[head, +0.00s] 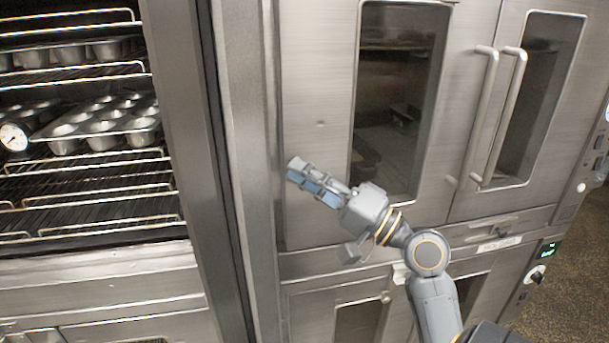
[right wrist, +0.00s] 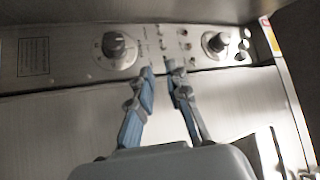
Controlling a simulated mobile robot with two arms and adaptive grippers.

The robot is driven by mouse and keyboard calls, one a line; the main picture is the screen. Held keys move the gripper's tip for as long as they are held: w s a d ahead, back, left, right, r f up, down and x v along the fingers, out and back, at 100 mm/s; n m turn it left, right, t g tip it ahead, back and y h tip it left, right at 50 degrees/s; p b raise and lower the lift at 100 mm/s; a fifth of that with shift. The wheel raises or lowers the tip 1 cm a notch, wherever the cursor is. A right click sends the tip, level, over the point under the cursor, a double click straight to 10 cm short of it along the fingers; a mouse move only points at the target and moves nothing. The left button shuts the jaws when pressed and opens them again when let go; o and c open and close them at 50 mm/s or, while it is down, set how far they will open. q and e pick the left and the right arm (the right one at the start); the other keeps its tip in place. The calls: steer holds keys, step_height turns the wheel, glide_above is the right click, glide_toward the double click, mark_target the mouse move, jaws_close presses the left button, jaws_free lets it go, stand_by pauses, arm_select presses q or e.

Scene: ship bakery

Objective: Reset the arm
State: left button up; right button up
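My right arm comes in from the lower right in the head view and reaches up and left. Its gripper (head: 315,183) is in front of the steel oven cabinet (head: 320,122), with its fingers pointing up-left. In the right wrist view the right gripper (right wrist: 161,72) has blue-padded fingers that lean towards each other, with a narrow gap between the tips. Nothing shows between them. My left gripper is in neither view.
An open oven at left holds wire racks (head: 95,187) and muffin tins (head: 105,125), with a round dial (head: 13,137) beside them. Door handles (head: 500,115) stand out at right. The right wrist view shows a panel with knobs (right wrist: 118,46).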

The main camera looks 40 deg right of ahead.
stand_by(0.4)
steer(key=w+a+f+n+g, duration=0.1)
steer(key=a+f+n+g, duration=0.2)
steer(key=f, duration=0.5)
steer(key=w+a+f+n+g, duration=0.1)
steer(key=a+f+g, duration=0.25)
steer(key=f, duration=0.55)
steer(key=s+a+f+n+g+h, duration=0.1)
steer(key=s+a+f+n+g, duration=0.15)
steer(key=f, duration=0.45)
steer(key=s+a+f+n+g+h, duration=0.2)
steer(key=s+a+f+g, duration=0.15)
steer(key=f, duration=0.35)
steer(key=s+a+f+n+g+h, duration=0.3)
steer(key=s+f+n+g, duration=0.15)
steer(key=s+f, duration=0.65)
step_height(320, 180, down, 24)
steer(key=s+g, duration=0.1)
steer(key=g, duration=0.1)
steer(key=s+d+f+g, duration=0.1)
steer(key=s+d+f, duration=0.2)
steer(key=s+f, duration=1.4)
steer(key=shift+s, duration=0.15)
